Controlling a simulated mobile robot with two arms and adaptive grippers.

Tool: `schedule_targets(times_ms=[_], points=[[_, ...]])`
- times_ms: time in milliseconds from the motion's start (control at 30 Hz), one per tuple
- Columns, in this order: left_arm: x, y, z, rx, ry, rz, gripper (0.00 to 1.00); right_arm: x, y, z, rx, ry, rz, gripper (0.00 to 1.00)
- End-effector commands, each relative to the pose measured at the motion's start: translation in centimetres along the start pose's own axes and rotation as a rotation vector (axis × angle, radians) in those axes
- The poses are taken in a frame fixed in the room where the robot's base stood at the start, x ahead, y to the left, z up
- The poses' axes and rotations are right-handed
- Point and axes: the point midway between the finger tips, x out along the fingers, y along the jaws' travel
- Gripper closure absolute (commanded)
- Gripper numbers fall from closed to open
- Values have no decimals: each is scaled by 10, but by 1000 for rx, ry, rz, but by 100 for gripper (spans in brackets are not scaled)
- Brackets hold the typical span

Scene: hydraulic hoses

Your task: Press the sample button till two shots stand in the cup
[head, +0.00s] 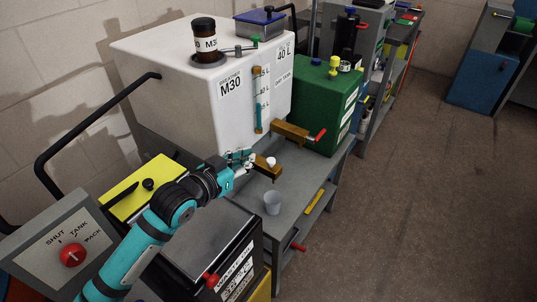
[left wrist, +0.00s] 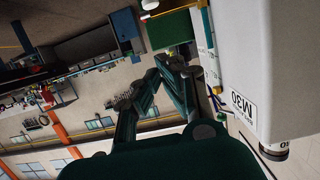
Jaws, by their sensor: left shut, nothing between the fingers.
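The white sample button (head: 271,161) sits on a brown sample tap (head: 264,170) low on the white M30 tank (head: 180,70). A small grey translucent cup (head: 272,203) stands upright on the grey bench, below the tap's spout. Its contents are too small to make out. My left gripper (head: 246,156) is shut and empty, just left of the button; I cannot tell whether it touches the tap. In the left wrist view its fingers (left wrist: 170,62) come together beside the tank (left wrist: 240,60). My right gripper is not in view.
A brown drain tap with a red lever (head: 318,135) sticks out right of the sample tap. A green container (head: 325,105) stands beyond it. A black battery-like box (head: 225,245) and a selector panel with a red knob (head: 72,255) are in front.

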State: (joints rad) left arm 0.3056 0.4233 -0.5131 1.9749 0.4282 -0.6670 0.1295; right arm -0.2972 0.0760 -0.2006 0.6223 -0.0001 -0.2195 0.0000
Motion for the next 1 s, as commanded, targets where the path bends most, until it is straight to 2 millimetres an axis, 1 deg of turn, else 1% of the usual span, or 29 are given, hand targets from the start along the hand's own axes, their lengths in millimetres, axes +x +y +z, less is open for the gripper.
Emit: schedule_targets(times_ms=[33, 100, 167, 267, 367, 500, 600, 733, 800, 833, 1000], points=[[0, 0, 0, 0, 0, -1, 100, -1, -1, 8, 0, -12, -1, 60], [1, 0, 0, 0, -1, -1, 100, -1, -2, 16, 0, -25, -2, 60], [3, 0, 0, 0, -1, -1, 100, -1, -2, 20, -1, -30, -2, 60], [12, -1, -1, 0, 0, -2, 100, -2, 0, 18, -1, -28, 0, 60], [28, 0, -1, -1, 0, -2, 100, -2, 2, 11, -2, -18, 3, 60], [58, 0, -1, 0, 0, -2, 100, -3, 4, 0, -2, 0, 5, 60], [80, 0, -1, 0, 0, -1, 100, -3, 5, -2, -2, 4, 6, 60], [103, 0, -1, 0, -1, -1, 100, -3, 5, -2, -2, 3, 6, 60], [104, -1, 16, -1, -7, -2, 100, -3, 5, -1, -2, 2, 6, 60], [105, 0, 20, -1, -7, -2, 100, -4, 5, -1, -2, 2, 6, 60], [109, -1, 35, 1, -3, -2, 100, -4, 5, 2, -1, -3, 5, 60]])
